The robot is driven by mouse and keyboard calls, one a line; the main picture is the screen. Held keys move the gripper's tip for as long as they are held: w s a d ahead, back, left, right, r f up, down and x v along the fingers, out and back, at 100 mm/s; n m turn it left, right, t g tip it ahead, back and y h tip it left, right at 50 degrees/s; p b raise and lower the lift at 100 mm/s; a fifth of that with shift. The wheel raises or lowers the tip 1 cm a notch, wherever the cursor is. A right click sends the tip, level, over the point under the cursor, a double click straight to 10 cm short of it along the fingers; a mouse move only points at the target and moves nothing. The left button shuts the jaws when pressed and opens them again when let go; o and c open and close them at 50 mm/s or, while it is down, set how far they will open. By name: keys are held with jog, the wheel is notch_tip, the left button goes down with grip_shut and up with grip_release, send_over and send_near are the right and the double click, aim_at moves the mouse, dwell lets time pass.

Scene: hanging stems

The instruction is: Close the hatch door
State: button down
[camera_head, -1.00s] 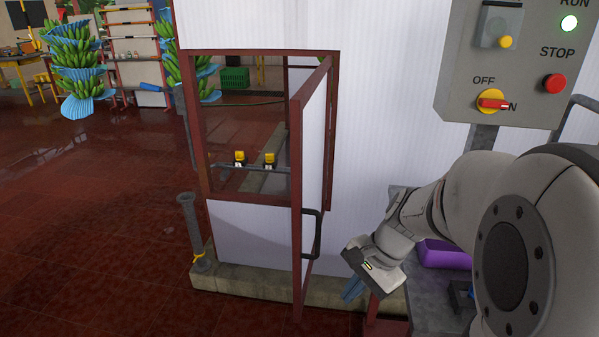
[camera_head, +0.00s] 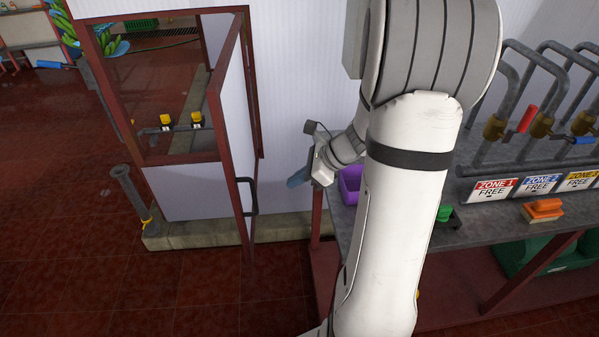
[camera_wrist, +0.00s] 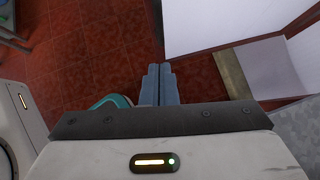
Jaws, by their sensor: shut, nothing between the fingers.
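The hatch door (camera_head: 238,120) is a white panel in a dark red frame. It stands open, swung out toward me from the right side of the red-framed hatch opening (camera_head: 160,90). A dark bar handle (camera_head: 251,196) sits low on the door, on its right-hand face. My gripper (camera_head: 294,181) is to the right of the handle, apart from it and from the door. In the wrist view my gripper's blue-grey fingers (camera_wrist: 158,84) are together with nothing between them. A white panel with a dark red edge (camera_wrist: 225,22) shows beyond them, probably the door.
A grey post (camera_head: 132,200) with a yellow band stands left of the hatch by a concrete curb (camera_head: 190,236). A workbench (camera_head: 465,230) with a purple bin (camera_head: 350,184), zone signs and levered pipes lies to the right. The red tile floor before the door is clear.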

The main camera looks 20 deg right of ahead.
jog(key=w+a+f+p, duration=0.1)
jog(key=w+a+f, duration=0.3)
jog(key=a, duration=0.2)
jog(key=shift+a, duration=0.4)
jog(key=shift+w, duration=0.15)
